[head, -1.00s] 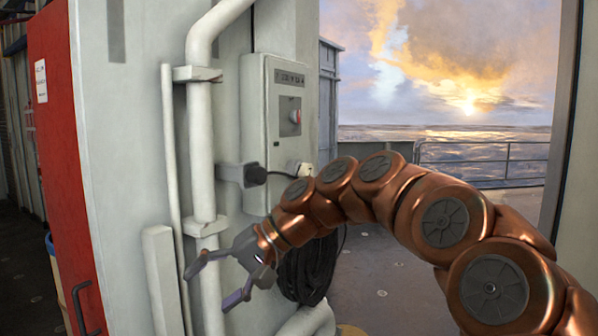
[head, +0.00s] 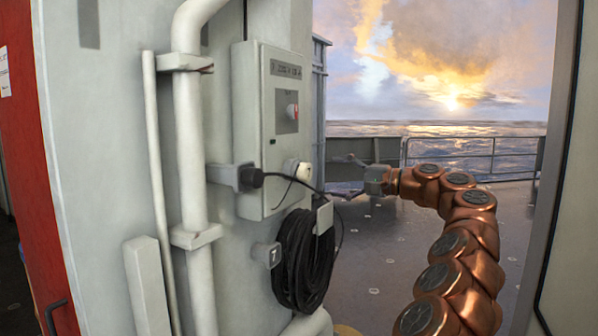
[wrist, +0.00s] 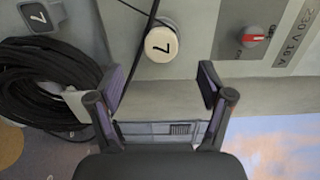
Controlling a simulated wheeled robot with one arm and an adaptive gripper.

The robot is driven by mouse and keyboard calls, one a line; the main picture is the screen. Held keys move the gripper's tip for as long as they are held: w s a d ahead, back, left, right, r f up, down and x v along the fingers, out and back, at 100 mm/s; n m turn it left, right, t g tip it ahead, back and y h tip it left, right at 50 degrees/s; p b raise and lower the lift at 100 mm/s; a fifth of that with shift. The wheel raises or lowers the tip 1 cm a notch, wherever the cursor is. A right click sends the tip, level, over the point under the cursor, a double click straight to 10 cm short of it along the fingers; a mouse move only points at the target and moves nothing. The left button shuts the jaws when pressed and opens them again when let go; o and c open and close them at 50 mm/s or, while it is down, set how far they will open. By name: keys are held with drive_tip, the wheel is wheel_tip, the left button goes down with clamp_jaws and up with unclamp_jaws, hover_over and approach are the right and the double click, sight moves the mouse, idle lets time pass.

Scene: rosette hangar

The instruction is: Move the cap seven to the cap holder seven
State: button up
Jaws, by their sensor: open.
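Cap seven is a round, cream-white cap (head: 304,172) at the lower right side of the grey electrical box. In the wrist view this cap (wrist: 162,43) shows a black 7 and lies just beyond the fingertips, midway between them. Cap holder seven (head: 267,254) is a small grey block with a white 7, low on the wall and empty as far as I can see. The holder (wrist: 40,15) also shows at the top left of the wrist view. My gripper (head: 347,177) is open and empty, right of the box, fingers pointing left towards the cap; its fingers (wrist: 162,84) stand wide apart.
A coil of black cable (head: 304,262) hangs below the box (head: 272,130). A black plug (head: 258,178) sits in a wall bracket, and its cable passes close by the cap. White pipes (head: 190,120) run down the wall. Open deck lies to the right.

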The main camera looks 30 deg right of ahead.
sight(309, 172)
drive_tip(key=shift+d, duration=0.55)
drive_tip(key=shift+w+a, duration=0.1)
drive_tip(key=shift+a, duration=0.05)
drive_tip(key=x, duration=0.7)
drive_tip(key=shift+w+a+r+p, duration=0.1)
drive_tip(key=shift+w+r+p, duration=0.15)
drive_tip(key=shift+p, duration=0.15)
drive_tip(key=shift+w+a+f, duration=0.1)
drive_tip(key=shift+w+a, duration=0.2)
drive_tip(key=shift+w, duration=0.3)
drive_tip(key=shift+p, duration=0.55)
drive_tip(key=shift+c, duration=0.4)
